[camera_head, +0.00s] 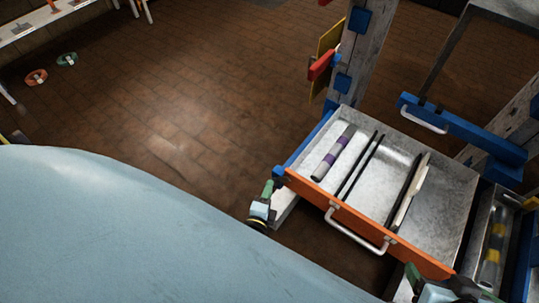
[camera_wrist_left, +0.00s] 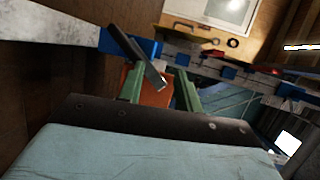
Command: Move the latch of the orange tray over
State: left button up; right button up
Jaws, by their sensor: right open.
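The orange tray (camera_head: 355,222) is a metal drawer with an orange front and a silver handle (camera_head: 357,232). My left gripper (camera_head: 266,197) is at the left end of that front. In the left wrist view its two green fingers (camera_wrist_left: 163,88) stand apart, with the orange front (camera_wrist_left: 152,97) behind them. A dark grey bar (camera_wrist_left: 138,57), apparently the latch, slants from upper left to between the fingers; I cannot tell whether it touches one. The latch is not clear in the head view. My right gripper (camera_head: 418,282) is open near the front's right end, partly cut off by the frame.
The tray holds a grey and purple cylinder (camera_head: 333,153) and several thin rods. A blue bar with a handle (camera_head: 425,117) and a post (camera_head: 357,58) stand behind. A narrow tray with a yellow-banded cylinder (camera_head: 492,255) is at right. Brick floor (camera_head: 170,110) is open at left.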

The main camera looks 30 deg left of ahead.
pick_arm(q)
jog(key=f+p+v, duration=0.1)
jog(key=f+v, duration=0.1)
jog(key=v, duration=1)
jog(key=shift+s+d+p, duration=0.25)
jog(key=shift+p, duration=0.15)
pick_arm(e)
jog(key=shift+r, duration=1)
jog(key=shift+c, duration=0.2)
